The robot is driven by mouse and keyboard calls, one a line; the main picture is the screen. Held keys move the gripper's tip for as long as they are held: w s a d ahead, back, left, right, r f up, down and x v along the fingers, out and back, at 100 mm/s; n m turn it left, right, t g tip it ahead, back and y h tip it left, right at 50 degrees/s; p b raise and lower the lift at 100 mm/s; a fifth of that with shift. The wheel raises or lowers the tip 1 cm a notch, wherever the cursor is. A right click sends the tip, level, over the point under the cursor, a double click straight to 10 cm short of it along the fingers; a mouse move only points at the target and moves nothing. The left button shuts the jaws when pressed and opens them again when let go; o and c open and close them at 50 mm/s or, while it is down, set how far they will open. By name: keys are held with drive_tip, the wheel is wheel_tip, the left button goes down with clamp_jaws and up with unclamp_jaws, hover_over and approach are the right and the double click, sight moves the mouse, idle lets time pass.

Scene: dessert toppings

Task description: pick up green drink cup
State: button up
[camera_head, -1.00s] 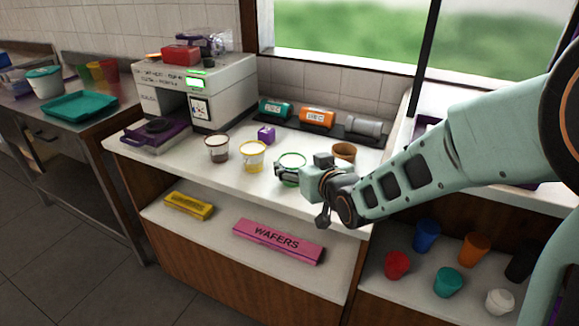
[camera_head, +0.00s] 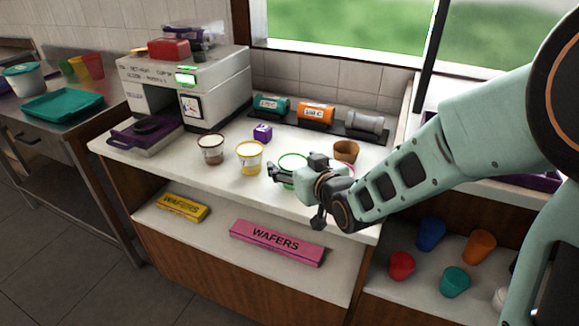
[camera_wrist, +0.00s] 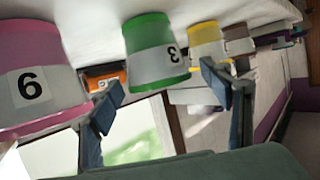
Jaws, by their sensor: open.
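The green cup (camera_wrist: 152,62), with a white band marked 3, shows in the wrist view beyond my fingertips and roughly between them. In the head view the green cup (camera_head: 293,158) stands on the white counter, with its lower part hidden behind my gripper (camera_head: 278,173). My gripper also shows in the wrist view (camera_wrist: 166,88), with its two dark fingers spread apart and nothing held. I cannot tell whether a finger touches the cup.
A brown-orange cup (camera_head: 346,151) is behind my wrist. Wafer boxes (camera_head: 276,243) lie on the shelf below.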

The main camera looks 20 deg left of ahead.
drive_tip(key=shift+w+a+f, duration=0.25)
drive_tip(key=shift+w+a, duration=0.05)
drive_tip(key=shift+w, duration=0.1)
drive_tip(key=shift+r, duration=0.1)
drive_tip(key=c, duration=1.4)
